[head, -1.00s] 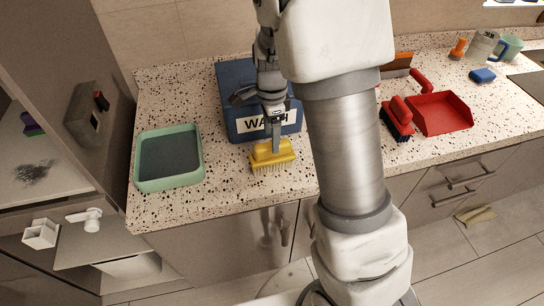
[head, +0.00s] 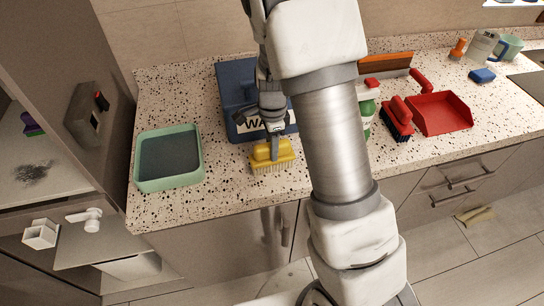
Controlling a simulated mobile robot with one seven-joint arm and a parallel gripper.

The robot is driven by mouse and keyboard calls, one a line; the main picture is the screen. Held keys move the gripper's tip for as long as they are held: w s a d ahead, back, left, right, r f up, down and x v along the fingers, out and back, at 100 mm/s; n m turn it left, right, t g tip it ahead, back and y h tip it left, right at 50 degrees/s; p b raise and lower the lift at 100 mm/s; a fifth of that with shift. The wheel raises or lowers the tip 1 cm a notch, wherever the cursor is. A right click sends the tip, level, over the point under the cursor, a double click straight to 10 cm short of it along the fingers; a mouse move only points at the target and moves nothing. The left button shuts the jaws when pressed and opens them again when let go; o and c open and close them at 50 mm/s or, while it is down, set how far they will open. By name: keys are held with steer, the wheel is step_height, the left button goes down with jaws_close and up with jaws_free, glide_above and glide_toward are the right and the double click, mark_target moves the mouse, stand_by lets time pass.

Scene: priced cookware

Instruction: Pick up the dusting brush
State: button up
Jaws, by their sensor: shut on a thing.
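A yellow brush (head: 286,157) with pale bristles stands bristles down near the front edge of the counter, in front of a blue bin. My gripper (head: 273,151) reaches down from above and is shut on the yellow brush. The fingertips are small and partly hidden against its top. The brush appears still at counter height; I cannot tell if there is a gap beneath it. A second brush, red with dark bristles (head: 399,117), lies to the right beside a red dustpan (head: 442,113).
The blue bin (head: 233,97) with a partly covered label is just behind my gripper. A green tray (head: 140,178) is at left. A green-and-white bottle (head: 367,110) stands right of my arm. A blue sponge (head: 482,76) lies farther right.

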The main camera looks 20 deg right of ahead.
jaws_close()
steer(key=shift+r, duration=0.1)
steer(key=shift+r, duration=0.25)
step_height(320, 180, up, 4)
steer(key=shift+s+d+f, duration=0.1)
steer(key=shift+s, duration=0.05)
steer(key=s+d+r, duration=0.5)
steer(key=s+r, duration=0.1)
steer(key=s, duration=0.4)
steer(key=shift+d+r, duration=0.2)
steer(key=shift+r, duration=0.05)
steer(key=shift+o, duration=1.5)
jaws_free()
jaws_close()
